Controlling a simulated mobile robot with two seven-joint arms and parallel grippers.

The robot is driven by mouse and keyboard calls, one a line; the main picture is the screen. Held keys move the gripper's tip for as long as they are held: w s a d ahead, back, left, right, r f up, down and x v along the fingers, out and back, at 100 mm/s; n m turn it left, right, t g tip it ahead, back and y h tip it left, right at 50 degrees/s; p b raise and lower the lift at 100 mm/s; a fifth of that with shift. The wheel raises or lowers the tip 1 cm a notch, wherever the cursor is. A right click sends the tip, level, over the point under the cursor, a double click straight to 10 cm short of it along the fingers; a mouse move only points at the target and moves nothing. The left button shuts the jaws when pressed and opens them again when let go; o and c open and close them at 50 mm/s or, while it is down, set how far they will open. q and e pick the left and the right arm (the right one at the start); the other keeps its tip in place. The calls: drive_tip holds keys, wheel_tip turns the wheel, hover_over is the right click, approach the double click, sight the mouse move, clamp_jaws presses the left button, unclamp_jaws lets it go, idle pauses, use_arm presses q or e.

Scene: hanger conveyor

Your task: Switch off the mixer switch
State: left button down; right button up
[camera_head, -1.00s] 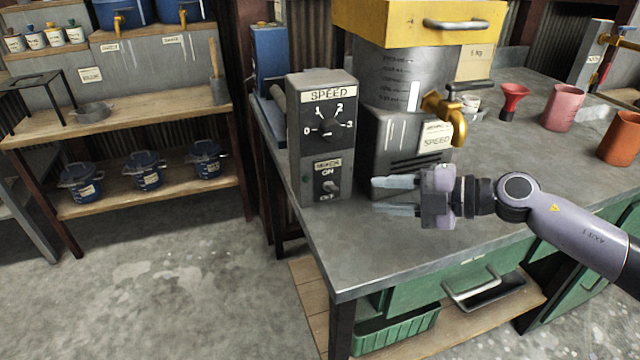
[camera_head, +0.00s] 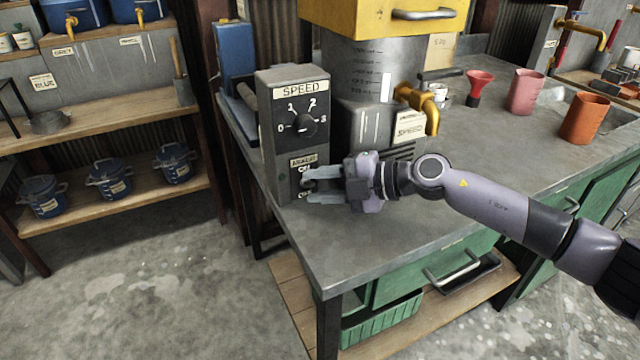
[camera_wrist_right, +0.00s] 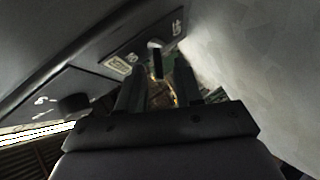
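The grey control box (camera_head: 268,150) stands on the workbench, with a SPEED dial (camera_head: 305,125) above and the mixer switch (camera_head: 306,183) on a dark ON/OFF plate below. My right gripper (camera_head: 308,188) is at the switch plate, its two fingers apart, one above the other, and partly covering the switch. In the right wrist view the switch lever (camera_wrist_right: 157,58) shows ahead of the two separated fingers (camera_wrist_right: 160,95). I cannot tell whether a finger touches it. The switch position is not clear. My left gripper is not in view.
The mixer (camera_head: 365,75) with a yellow top and a brass tap (camera_head: 420,105) stands behind my right gripper. A red funnel (camera_head: 478,87), a pink cup (camera_head: 525,92) and an orange cup (camera_head: 584,118) stand farther right. The bench front (camera_head: 400,225) is clear.

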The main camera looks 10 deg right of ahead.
drive_tip(key=shift+a, duration=0.1)
clamp_jaws()
drive_tip(key=b, duration=0.2)
drive_tip(key=f+n+t+y+b, duration=0.1)
drive_tip(key=shift+s+f+b, duration=0.15)
drive_tip(key=shift+f+b, duration=0.1)
drive_tip(key=shift+b, duration=0.1)
drive_tip(key=shift+f+n+t+y+b, duration=0.2)
drive_tip(key=shift+n+t+y+b, duration=0.15)
drive_tip(key=shift+b, duration=0.65)
drive_tip(key=shift+n+y+b, duration=0.25)
drive_tip(key=shift+n+b, duration=0.1)
drive_tip(key=shift+b, duration=0.35)
drive_tip(key=shift+r, duration=0.1)
